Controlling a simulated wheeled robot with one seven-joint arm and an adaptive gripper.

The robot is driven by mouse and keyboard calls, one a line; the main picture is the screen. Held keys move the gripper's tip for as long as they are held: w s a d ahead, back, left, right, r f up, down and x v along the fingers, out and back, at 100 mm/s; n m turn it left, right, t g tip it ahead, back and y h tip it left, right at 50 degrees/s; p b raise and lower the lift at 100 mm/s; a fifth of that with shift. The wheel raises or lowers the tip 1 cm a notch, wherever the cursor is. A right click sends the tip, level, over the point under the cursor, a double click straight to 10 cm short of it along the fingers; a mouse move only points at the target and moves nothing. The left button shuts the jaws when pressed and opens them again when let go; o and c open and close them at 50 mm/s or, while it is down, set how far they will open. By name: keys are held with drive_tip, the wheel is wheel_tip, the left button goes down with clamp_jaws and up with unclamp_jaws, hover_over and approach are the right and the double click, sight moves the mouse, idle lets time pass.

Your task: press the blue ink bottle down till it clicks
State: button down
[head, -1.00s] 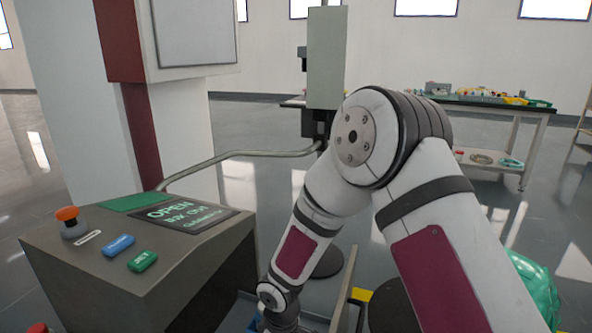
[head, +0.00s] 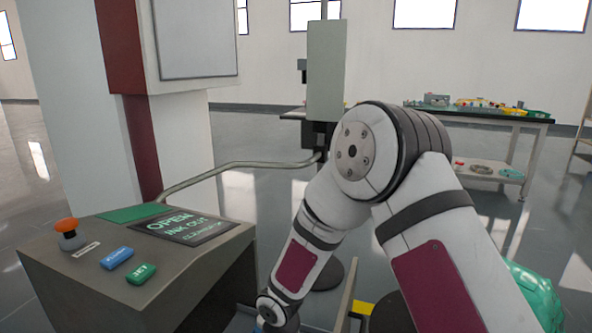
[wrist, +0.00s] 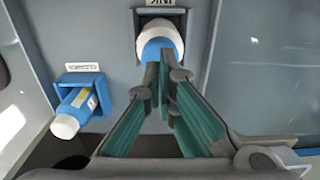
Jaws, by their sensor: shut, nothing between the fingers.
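In the wrist view, a blue ink bottle (wrist: 156,48) with a rounded white end sits in a dark slot under an upside-down INK label. My gripper (wrist: 164,66) is shut and empty, its green-padded fingers pointing at this bottle. The fingertips overlap the bottle's lower edge in the picture; I cannot tell whether they touch it. In the head view, the gripper and both bottles are out of sight.
A grey console (head: 185,272) with an orange-topped knob (head: 67,232), blue and green buttons, and a display reading "OPEN INK OUT" stands at left. A metal rail (head: 225,168) runs behind it. A table (head: 480,112) with small parts stands far back right.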

drive_tip(key=shift+f+b, duration=1.1)
drive_tip(key=shift+f, duration=0.3)
drive_tip(key=shift+r, duration=0.1)
idle(0.6)
drive_tip(key=shift+r+p, duration=3.2)
drive_tip(key=shift+r, duration=0.8)
